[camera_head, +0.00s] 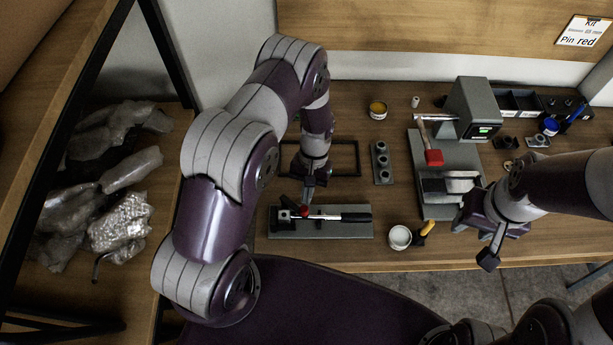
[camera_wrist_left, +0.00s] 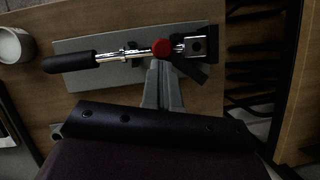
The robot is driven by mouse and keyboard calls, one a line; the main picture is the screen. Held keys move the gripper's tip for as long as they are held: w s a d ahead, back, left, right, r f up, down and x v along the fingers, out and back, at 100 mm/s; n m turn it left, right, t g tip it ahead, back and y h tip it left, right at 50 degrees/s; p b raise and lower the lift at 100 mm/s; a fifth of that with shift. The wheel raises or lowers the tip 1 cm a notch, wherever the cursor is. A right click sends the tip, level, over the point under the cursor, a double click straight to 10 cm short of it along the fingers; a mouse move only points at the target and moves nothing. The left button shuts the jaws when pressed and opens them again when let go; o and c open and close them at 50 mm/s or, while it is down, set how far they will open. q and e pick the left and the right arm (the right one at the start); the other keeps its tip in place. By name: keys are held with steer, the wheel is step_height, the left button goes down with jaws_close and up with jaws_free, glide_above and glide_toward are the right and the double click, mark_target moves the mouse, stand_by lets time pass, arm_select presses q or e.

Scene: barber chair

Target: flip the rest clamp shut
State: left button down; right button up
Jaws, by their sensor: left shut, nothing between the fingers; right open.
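The rest clamp is a grey plate (camera_head: 335,233) on the bench, with a metal lever lying along it, a black handle (camera_head: 356,217) at the right end and a red knob (camera_head: 305,211) near the left end. In the left wrist view the handle (camera_wrist_left: 70,62) points left and the red knob (camera_wrist_left: 161,47) sits mid-lever, beside a metal bracket (camera_wrist_left: 196,46). My left gripper (camera_head: 307,203) is shut and empty, its fingertips (camera_wrist_left: 162,65) right at the knob; I cannot tell if they touch. My right gripper (camera_head: 477,238) is open and empty, over the bench's front edge at right.
A press-like machine (camera_head: 470,110) with a red-ended lever (camera_head: 433,157) stands right of the clamp. A white cup (camera_head: 400,237) and a yellow-handled tool (camera_head: 427,229) lie between the clamp and my right gripper. A dark frame (camera_head: 345,159) and a holed grey block (camera_head: 381,163) lie behind.

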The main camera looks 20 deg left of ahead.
mark_target(301, 207)
arm_select(q)
steer(key=s+m+y, duration=0.1)
steer(key=m, duration=0.1)
steer(key=shift+s+m, duration=0.4)
steer(key=m, duration=0.1)
steer(key=s+m+y, duration=0.1)
steer(key=shift+s+a+m, duration=0.2)
steer(key=shift+a+m, duration=0.05)
steer(key=shift+m, duration=0.15)
steer(key=shift+s+a+m+t+y, duration=0.25)
steer(key=shift+s+a+m, duration=0.1)
steer(key=shift+s+m, duration=0.25)
steer(key=shift+s+a+m+t+y, duration=0.3)
steer(key=shift+s+m, duration=0.1)
steer(key=shift+m, duration=0.3)
steer(key=b+v, duration=0.3)
steer(key=v, duration=0.9)
steer(key=shift+w+r, duration=0.15)
steer(key=shift+r, duration=0.2)
steer(key=shift+a, duration=0.1)
